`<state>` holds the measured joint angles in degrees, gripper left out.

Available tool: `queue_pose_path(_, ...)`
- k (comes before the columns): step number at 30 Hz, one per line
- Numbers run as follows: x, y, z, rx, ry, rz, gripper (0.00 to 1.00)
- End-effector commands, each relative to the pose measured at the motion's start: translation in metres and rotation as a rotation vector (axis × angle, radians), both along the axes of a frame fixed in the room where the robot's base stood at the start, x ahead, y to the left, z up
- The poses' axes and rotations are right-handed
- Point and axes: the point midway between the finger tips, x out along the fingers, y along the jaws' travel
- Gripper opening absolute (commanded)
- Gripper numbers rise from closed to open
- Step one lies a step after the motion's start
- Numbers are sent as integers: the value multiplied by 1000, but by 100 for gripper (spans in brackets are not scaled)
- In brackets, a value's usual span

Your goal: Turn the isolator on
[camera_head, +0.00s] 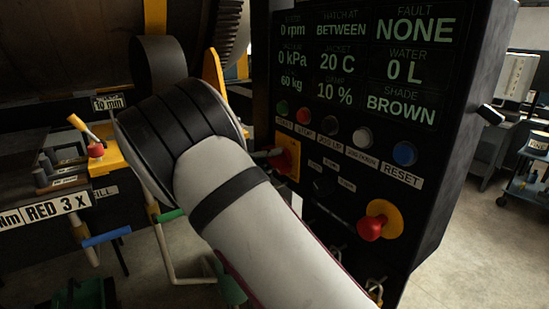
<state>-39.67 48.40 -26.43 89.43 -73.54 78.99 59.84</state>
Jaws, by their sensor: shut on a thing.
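The isolator is a red rotary handle on a yellow plate (291,160), on the left side of the black control panel (455,150). My white arm with its black wrist reaches up from the bottom and covers the area just left of the isolator. My gripper (266,154) is mostly hidden behind the wrist; only a small dark part shows, at the red handle. It is shut on the handle. The handle's exact angle cannot be made out.
Push buttons, including a blue reset button (404,153), run in a row above. A red emergency stop (371,227) on a yellow base sits lower right. A red-knobbed lever (96,149) stands left. A blue cart (525,190) stands right on open floor.

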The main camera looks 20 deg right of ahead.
Motion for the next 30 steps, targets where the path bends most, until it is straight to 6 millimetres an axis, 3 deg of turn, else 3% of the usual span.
queue_pose_path(30,-1,1,-9,-284,874,3,0)
